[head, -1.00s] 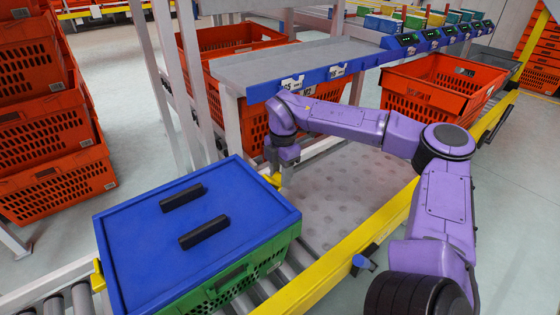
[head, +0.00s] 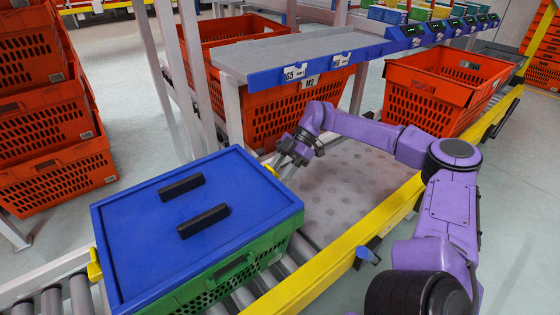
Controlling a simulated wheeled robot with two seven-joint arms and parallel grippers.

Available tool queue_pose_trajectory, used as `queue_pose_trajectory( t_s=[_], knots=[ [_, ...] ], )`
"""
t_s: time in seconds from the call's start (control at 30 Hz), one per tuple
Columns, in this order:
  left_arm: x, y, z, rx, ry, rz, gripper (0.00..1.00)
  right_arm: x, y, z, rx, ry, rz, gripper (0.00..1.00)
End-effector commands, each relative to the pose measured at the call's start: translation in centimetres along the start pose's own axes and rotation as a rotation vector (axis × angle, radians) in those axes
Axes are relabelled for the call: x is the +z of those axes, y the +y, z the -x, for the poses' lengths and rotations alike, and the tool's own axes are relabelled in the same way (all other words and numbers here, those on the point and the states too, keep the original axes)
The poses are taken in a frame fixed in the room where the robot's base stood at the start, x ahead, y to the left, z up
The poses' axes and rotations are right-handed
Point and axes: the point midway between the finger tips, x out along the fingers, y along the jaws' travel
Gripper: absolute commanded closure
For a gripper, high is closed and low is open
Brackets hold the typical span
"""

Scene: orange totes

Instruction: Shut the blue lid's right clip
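The blue lid (head: 150,235), with two black bars on top, lies on a green crate (head: 262,262) on the rollers. The right clip (head: 268,171) is a small yellow piece at the lid's right edge. It is partly hidden, and I cannot tell whether it is fully shut. A yellow left clip (head: 94,266) shows at the lid's left edge. My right gripper (head: 283,172) is just right of the right clip, tilted down toward it. Whether they touch is unclear, and its fingers are too small to read. My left gripper is out of view.
A grey shelf with a blue front edge (head: 335,70) stands behind my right arm. An orange tote (head: 430,95) sits farther along the conveyor. A yellow rail (head: 335,255) runs along the near side. Orange totes (head: 55,170) are stacked at left.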

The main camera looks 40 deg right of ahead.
Motion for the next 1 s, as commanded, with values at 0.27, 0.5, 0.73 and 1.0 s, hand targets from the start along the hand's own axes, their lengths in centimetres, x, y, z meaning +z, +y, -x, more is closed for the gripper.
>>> queue_pose_trajectory(
  t_s=[0.27,0.5,0.73,1.0],
  knots=[
    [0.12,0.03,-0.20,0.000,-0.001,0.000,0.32,-0.02,0.00,-0.16,0.000,0.042,-0.001,0.88],
    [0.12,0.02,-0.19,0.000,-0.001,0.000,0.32,-0.06,0.00,-0.16,-0.001,0.045,-0.001,0.88],
    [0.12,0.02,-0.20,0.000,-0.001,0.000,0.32,-0.06,-0.01,-0.17,-0.001,0.044,-0.001,0.32],
    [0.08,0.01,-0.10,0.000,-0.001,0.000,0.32,-0.06,0.01,0.01,0.000,0.043,-0.001,0.32]
  ],
)
